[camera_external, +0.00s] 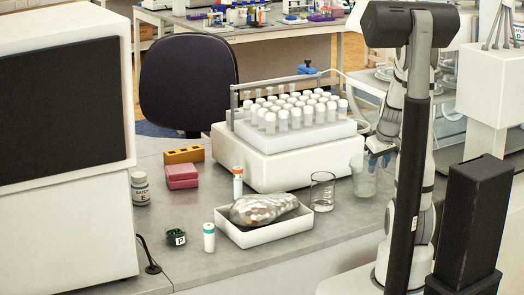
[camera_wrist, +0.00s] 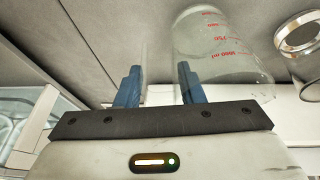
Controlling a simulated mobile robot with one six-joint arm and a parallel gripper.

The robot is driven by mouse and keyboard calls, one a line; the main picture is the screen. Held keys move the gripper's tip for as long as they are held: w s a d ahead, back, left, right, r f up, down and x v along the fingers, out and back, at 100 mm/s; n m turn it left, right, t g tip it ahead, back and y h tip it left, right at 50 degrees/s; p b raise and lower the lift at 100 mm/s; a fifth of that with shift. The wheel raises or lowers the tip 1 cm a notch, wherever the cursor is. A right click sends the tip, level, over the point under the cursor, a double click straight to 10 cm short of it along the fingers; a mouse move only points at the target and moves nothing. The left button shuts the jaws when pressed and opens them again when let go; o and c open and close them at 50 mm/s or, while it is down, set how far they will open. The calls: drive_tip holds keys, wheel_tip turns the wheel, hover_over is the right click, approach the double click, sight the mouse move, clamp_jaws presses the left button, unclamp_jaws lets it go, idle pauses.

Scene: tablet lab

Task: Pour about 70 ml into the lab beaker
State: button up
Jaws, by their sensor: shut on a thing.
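A clear glass beaker (camera_external: 322,191) stands upright on the grey bench, right of the white tray, and looks empty. My gripper (camera_external: 379,155) is to its right, shut on a clear glass jug (camera_external: 363,181). The jug is beside the beaker and apart from it. In the wrist view the blue fingers of my gripper (camera_wrist: 160,85) are at the jug's side, and the jug (camera_wrist: 222,50) has red volume marks. The exact part gripped is hard to make out. I cannot tell how much liquid the jug holds.
A white tray (camera_external: 222,225) holds a wrapped silvery lump (camera_external: 264,208) left of the beaker. Behind stands a white rack machine (camera_external: 290,160) with several capped tubes. White bottles (camera_external: 209,237), a pink box (camera_external: 182,176) and a dark monitor (camera_external: 60,105) are further left.

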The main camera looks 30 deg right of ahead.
drive_tip(key=shift+d+f+y+b, duration=0.35)
drive_tip(key=shift+f+b, duration=0.15)
drive_tip(key=shift+b, duration=0.25)
drive_tip(key=shift+d+f+b, duration=0.1)
drive_tip(key=shift+d+b, duration=0.05)
drive_tip(key=shift+b, duration=0.55)
drive_tip(key=shift+y, duration=0.25)
